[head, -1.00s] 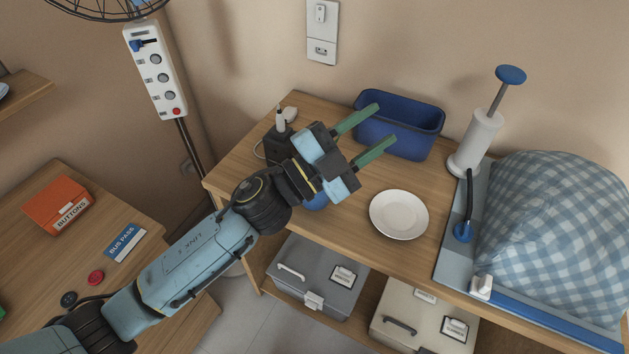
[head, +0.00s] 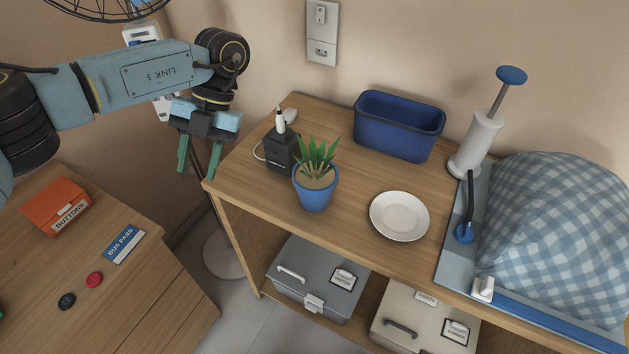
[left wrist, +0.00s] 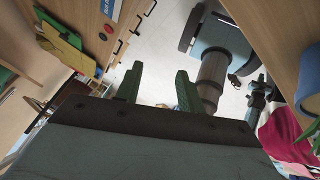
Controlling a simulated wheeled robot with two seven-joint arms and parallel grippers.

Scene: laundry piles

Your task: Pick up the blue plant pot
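The blue plant pot (head: 315,193) holds a spiky green plant and stands upright on the wooden table, left of the white plate. In the left wrist view, part of a blue pot (left wrist: 310,98) with green leaves shows at the right edge. My left gripper (head: 199,158) hangs pointing down, left of the table and apart from the pot. Its green fingers are spread with nothing between them; they also show in the left wrist view (left wrist: 157,88). My right gripper does not show in the head view.
A fan pole stands by the left gripper.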

